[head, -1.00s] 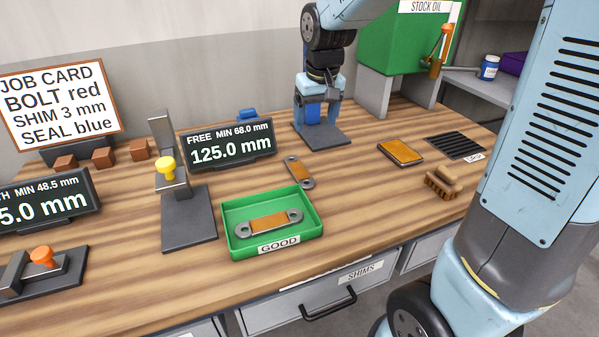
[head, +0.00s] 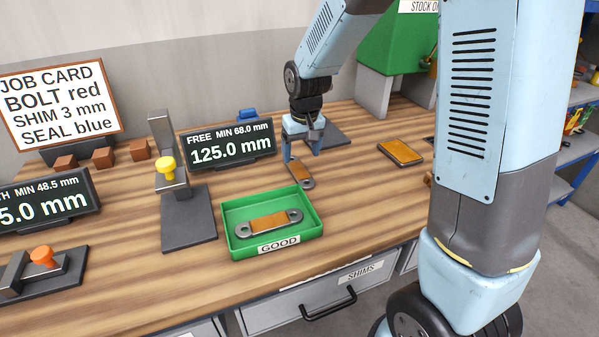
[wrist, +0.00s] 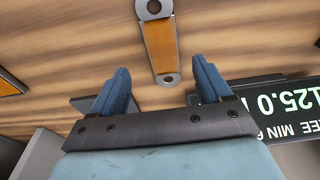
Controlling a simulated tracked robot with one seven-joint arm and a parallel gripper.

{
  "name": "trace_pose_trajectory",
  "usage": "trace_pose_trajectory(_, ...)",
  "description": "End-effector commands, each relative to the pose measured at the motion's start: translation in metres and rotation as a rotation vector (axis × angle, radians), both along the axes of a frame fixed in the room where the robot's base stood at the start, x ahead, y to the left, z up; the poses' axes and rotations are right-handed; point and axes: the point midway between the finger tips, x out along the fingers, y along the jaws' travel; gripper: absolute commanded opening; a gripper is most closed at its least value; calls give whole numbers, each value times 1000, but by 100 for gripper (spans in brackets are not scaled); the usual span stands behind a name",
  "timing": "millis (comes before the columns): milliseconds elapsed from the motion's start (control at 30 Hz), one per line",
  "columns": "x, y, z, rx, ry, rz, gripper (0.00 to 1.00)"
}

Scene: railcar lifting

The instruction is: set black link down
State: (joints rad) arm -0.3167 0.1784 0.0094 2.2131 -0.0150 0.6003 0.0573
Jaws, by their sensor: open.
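No wholly black link shows. A link (head: 301,173) with an orange-brown middle and grey ringed ends lies on the bench, just right of the green tray. It also shows in the wrist view (wrist: 160,45), ahead of my fingers. A similar link (head: 268,222) lies in the green tray labelled GOOD (head: 313,226). My gripper (head: 303,156) is above the far end of the bench link, fingers pointing down. In the wrist view, the fingers (wrist: 160,88) are spread with nothing between them. Whether they reach the bench is unclear.
A dark base plate (head: 332,135) is behind my gripper. The 125.0 mm display (head: 230,148) is close on its left. A gauge with a yellow knob (head: 167,167) stands left of the tray. An orange-brown pad (head: 400,152) lies to the right on open bench.

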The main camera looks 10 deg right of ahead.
Motion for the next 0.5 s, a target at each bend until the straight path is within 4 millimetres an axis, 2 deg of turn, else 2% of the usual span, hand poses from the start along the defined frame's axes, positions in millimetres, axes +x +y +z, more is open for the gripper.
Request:
trace_pose_trajectory(333, 3, 5, -39, -1, 3, 0, 78)
trace_pose_trajectory(500, 5, 6, -51, 0, 1, 0, 78)
